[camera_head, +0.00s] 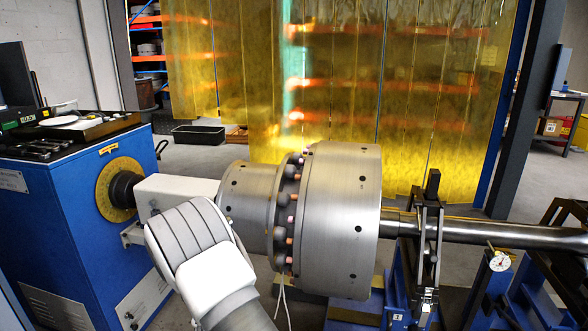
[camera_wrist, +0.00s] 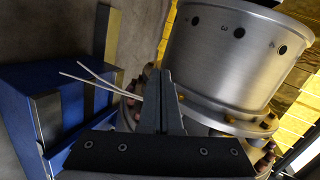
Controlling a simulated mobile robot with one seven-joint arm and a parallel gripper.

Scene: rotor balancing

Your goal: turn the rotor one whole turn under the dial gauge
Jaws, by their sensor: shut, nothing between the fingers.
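The rotor (camera_head: 340,215) is a large grey metal drum with a smaller drum section and a bolted flange on its left. It lies level on its shaft (camera_head: 480,232) in the head view. In the wrist view its drum wall (camera_wrist: 220,65) shows several dark holes and the marks 3 and 4. The dial gauge (camera_head: 499,260) has a small round white face and sits by the shaft at the right. My gripper (camera_wrist: 172,75) is shut and empty in front of the flange; whether it touches the rotor I cannot tell. The arm hides the fingers in the head view.
A blue drive cabinet (camera_head: 50,220) stands at the left, with tools on top. A dark bearing stand (camera_head: 430,240) holds the shaft right of the drum. Two thin white cables (camera_wrist: 95,80) stick out near the flange. A yellow strip curtain (camera_head: 400,90) hangs behind.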

